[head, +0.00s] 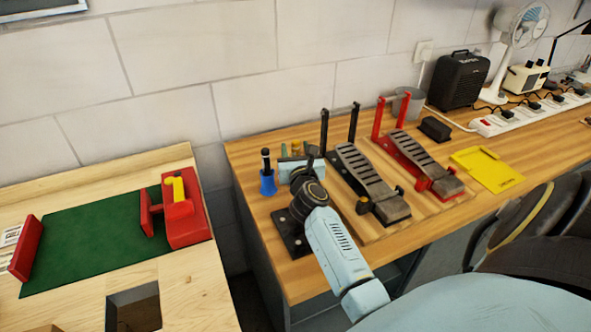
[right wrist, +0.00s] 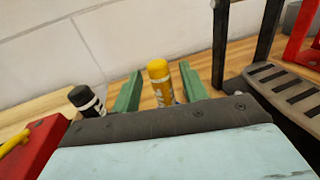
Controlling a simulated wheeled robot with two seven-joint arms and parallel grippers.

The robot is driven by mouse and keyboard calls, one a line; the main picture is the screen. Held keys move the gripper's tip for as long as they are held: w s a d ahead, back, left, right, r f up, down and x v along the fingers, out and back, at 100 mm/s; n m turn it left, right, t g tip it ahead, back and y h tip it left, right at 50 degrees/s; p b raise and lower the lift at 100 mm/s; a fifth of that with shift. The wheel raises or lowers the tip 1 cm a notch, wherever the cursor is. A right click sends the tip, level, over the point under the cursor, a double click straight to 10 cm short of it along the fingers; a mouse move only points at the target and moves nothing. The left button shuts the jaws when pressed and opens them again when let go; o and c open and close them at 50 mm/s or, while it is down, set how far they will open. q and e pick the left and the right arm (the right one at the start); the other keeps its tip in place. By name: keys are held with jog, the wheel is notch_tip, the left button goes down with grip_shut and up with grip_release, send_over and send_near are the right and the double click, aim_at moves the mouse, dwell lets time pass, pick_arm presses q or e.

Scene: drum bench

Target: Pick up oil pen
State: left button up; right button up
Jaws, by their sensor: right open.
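My right gripper (head: 297,151) is at the back left of the wooden drum bench, with its green fingers apart. In the right wrist view a yellow pen-like cylinder (right wrist: 160,82) with a label stands upright between the open fingers (right wrist: 161,90); whether they touch it I cannot tell. In the head view only a small yellow bit of it (head: 297,148) shows behind the gripper. A black-topped bottle (right wrist: 86,100) with a white band stands left of the fingers. In the head view it appears as a black top on a blue base (head: 267,178). My left gripper is out of view.
A black-and-grey pedal (head: 370,183) and a red-framed pedal (head: 425,165) stand right of the gripper. A yellow plate (head: 487,169) lies further right. A second table (head: 195,290) with a green mat (head: 90,237) and red blocks (head: 184,220) is at left, across a gap.

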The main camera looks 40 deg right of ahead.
jog(key=shift+w+d, duration=0.3)
jog(key=shift+w, duration=0.1)
jog(key=c, duration=0.7)
jog(key=shift+c, duration=0.2)
jog(key=shift+r, duration=0.15)
